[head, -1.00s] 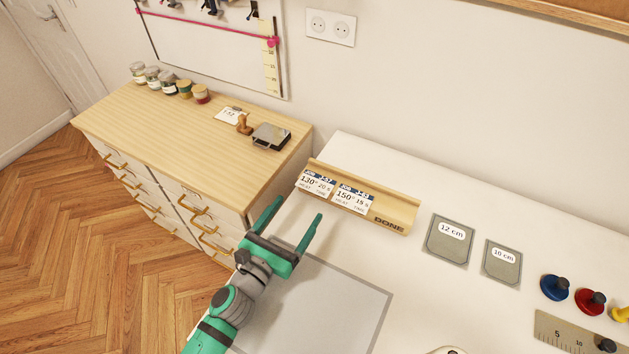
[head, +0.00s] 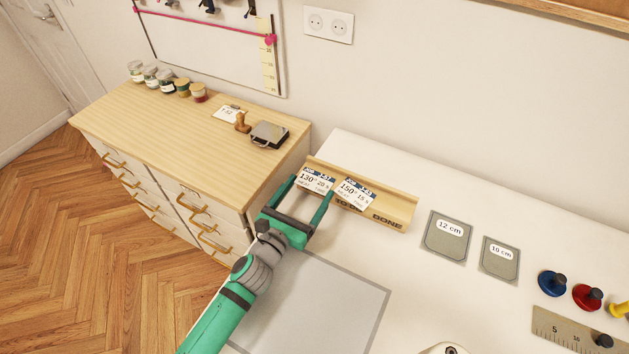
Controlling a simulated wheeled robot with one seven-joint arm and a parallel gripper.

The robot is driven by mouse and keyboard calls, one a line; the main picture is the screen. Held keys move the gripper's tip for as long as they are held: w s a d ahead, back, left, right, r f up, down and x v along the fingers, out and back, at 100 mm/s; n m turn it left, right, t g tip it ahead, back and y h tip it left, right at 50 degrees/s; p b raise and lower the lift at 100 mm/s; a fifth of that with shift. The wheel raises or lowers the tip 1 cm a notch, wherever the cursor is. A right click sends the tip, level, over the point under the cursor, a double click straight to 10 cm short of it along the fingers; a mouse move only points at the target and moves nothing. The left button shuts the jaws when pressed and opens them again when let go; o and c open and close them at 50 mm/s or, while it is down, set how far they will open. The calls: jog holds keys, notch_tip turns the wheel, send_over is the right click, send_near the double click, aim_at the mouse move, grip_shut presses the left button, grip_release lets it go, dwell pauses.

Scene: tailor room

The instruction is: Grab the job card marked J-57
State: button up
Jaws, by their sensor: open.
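The job card that reads 130° 20 s (head: 316,180) stands at the left end of a wooden card rack (head: 400,212); its blue header looks like J-57, though the small print is blurred. A second card, 150° 15 s (head: 356,193), stands just right of it, with a header that looks like J-53. My green gripper (head: 311,188) is open at the front of the rack's left end. Its fingertips appear on either side of the left card in the picture, with nothing held. I cannot tell whether they touch it.
A grey mat (head: 320,305) lies in front. A wooden cabinet (head: 190,125) stands at left.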

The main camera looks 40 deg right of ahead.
jog(key=shift+w, duration=0.1)
jog(key=c, duration=0.7)
